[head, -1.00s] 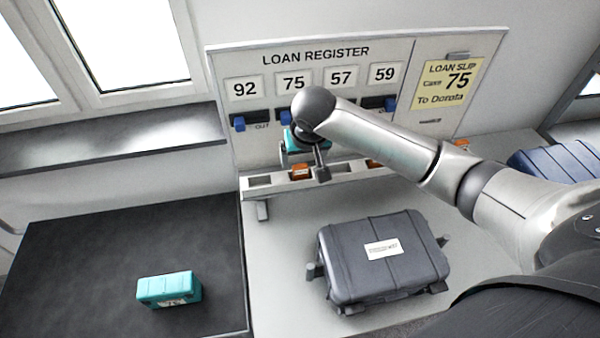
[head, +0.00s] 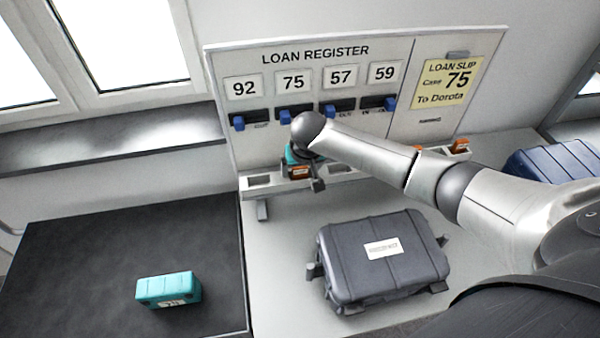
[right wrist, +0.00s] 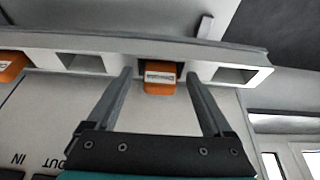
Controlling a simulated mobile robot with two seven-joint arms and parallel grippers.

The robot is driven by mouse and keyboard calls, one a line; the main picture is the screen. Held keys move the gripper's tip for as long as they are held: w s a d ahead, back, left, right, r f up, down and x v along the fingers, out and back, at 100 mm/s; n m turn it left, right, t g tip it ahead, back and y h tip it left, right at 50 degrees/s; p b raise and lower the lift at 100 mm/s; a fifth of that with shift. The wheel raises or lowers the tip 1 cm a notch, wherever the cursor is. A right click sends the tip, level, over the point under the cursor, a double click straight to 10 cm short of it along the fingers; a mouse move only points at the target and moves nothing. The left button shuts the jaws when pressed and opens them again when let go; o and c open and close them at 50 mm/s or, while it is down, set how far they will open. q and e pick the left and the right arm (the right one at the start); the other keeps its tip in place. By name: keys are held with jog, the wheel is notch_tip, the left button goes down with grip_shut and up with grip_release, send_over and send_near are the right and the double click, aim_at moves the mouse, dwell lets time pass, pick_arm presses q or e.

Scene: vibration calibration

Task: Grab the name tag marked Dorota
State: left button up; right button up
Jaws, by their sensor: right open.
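An orange name tag (head: 299,171) sits in a slot of the pale rack (head: 258,190) under the loan register board. Its white label also shows in the right wrist view (right wrist: 160,78), but I cannot read the name. My right gripper (head: 305,178) is at this tag, partly hidden in the head view by its own arm. In the right wrist view its two fingers are apart, one on each side of the tag with gaps between. Two more orange tags (head: 460,146) (head: 417,152) show farther right on the rack. My left gripper is not in view.
The loan slip (head: 447,84) reads case 75, to Dorota. The register board (head: 315,53) has blue sliders under 92, 75, 57 and 59. A grey case (head: 385,275) lies in front of the rack. A teal case (head: 168,289) is on the dark mat (head: 85,250). A blue case (head: 555,160) is at right.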

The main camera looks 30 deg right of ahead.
grip_shut()
dwell(0.7)
